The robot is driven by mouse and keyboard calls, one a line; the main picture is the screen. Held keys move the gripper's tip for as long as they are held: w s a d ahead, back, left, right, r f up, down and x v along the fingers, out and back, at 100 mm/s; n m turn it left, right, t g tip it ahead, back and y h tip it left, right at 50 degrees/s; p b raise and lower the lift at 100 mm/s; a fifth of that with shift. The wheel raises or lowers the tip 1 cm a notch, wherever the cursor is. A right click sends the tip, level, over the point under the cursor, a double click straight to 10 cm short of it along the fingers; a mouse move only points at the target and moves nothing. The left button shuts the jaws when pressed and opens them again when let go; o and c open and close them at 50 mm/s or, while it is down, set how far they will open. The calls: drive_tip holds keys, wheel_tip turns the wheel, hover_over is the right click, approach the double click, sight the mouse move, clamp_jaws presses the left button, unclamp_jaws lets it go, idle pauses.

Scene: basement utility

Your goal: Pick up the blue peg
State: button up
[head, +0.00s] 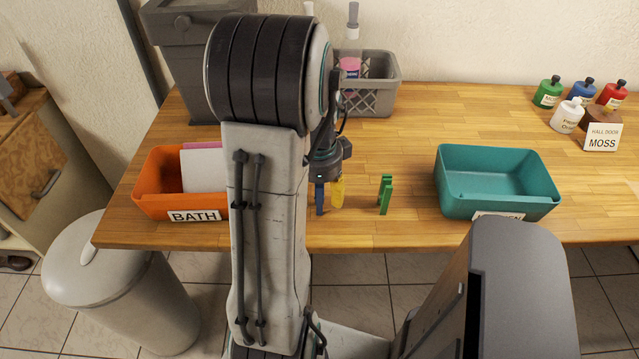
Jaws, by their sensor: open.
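A blue peg (320,199) stands on the wooden table near its front edge, close to the lower end of my arm. My gripper (329,178) points down right above the blue peg and a yellow peg (337,192). The jaws are open; the fingertips are small and partly hidden by my arm, so I cannot tell whether they reach around the blue peg. The yellow peg stands just right of the blue one. Green pegs (385,194) stand further right, apart from both.
An orange bin (160,205) labelled BATH stands left, a teal bin (497,197) right. A grey crate (377,102) with bottles is behind. Small paint bottles (584,92) and a MOSS card (602,138) are far right. The wooden table (425,120) has bare room behind the green pegs.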

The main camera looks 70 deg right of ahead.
drive_tip(key=shift+f, duration=0.35)
drive_tip(key=shift+c, duration=0.3)
drive_tip(key=c, duration=1)
